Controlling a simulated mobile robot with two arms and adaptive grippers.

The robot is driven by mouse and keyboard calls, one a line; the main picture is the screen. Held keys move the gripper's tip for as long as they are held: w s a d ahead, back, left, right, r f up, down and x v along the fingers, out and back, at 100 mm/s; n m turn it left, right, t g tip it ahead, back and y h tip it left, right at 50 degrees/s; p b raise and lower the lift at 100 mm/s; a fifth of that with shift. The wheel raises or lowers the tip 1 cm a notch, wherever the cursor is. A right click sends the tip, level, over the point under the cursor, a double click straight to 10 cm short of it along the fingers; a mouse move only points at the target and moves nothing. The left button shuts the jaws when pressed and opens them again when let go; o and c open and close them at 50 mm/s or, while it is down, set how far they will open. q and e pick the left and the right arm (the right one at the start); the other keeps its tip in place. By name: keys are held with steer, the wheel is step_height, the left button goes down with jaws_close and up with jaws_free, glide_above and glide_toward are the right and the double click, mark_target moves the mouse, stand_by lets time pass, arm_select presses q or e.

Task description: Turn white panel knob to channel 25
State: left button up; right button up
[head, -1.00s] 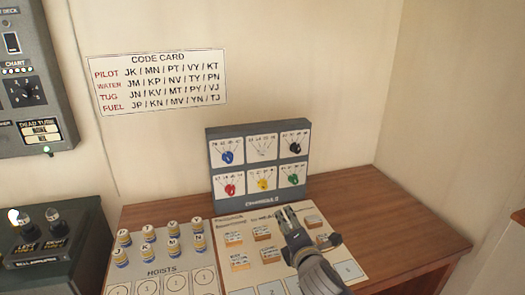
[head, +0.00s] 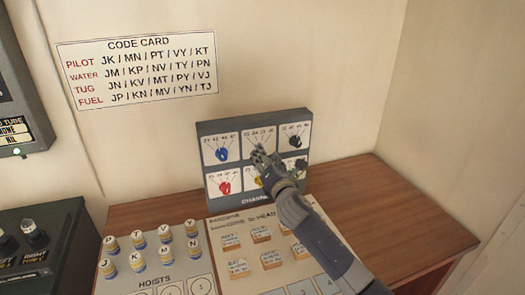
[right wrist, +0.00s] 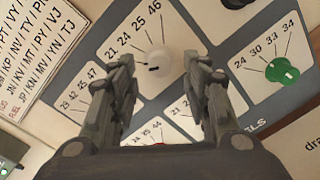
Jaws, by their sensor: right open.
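The grey channel panel (head: 252,122) stands upright at the back of the desk, with coloured knobs on white cards. The white knob (right wrist: 158,64) shows in the right wrist view on a card with 21, 24, 25 and 46. Its dark mark points to the left, towards the 21 side; the exact setting is hard to tell. My right gripper (head: 259,153) is at the panel's top middle card and hides the white knob in the head view. In the right wrist view, my right gripper (right wrist: 163,80) is open, with its fingers apart on either side of the knob, apparently not touching it.
The blue knob (head: 221,154), black knob (head: 295,141) and red knob (head: 223,187) sit close around the gripper. The green knob (right wrist: 283,70) shows in the wrist view. Labelled blocks and hoist pegs (head: 165,233) cover the desk in front. The desk's right side (head: 370,195) is clear.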

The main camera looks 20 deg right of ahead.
steer(key=w, duration=0.3)
steer(key=shift+w+r, duration=0.1)
steer(key=shift+w, duration=0.2)
steer(key=c, duration=0.9)
arm_select(q)
steer(key=shift+w+d+r+t, duration=0.1)
steer(key=shift+w+r+t, duration=0.05)
steer(key=shift+w, duration=0.45)
steer(key=shift+w+r+t, duration=0.15)
steer(key=shift+w, duration=0.45)
arm_select(e)
jaws_close()
